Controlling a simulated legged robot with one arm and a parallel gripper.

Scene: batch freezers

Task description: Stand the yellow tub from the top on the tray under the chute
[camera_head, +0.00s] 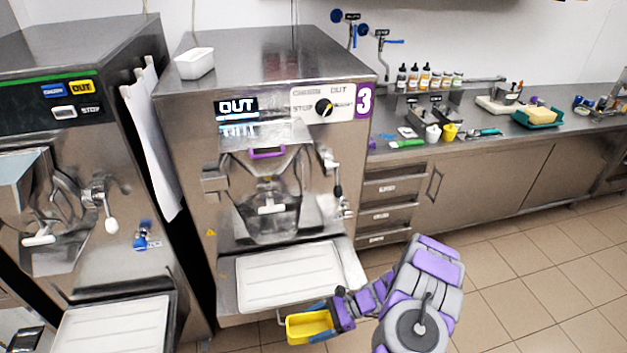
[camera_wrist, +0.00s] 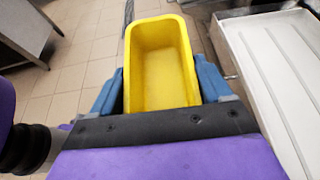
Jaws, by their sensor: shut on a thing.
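The yellow tub (camera_head: 309,327) is held in my gripper (camera_head: 322,325), low in front of the machine marked 3. In the wrist view the empty yellow tub (camera_wrist: 162,65) sits between the blue fingers of my gripper (camera_wrist: 163,92), with its open side towards the camera. The white tray (camera_head: 290,277) lies under the chute (camera_head: 268,208) of machine 3 and is bare. The tub is in front of the tray's near edge and apart from it. In the wrist view the tray (camera_wrist: 275,70) is to the right of the tub.
A white tub (camera_head: 195,63) stands on top of machine 3 (camera_head: 270,55). Another freezer (camera_head: 75,120) with its own white tray (camera_head: 110,325) is at the left. A counter (camera_head: 520,150) with bottles and small items runs along the right. The tiled floor (camera_head: 540,270) there is clear.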

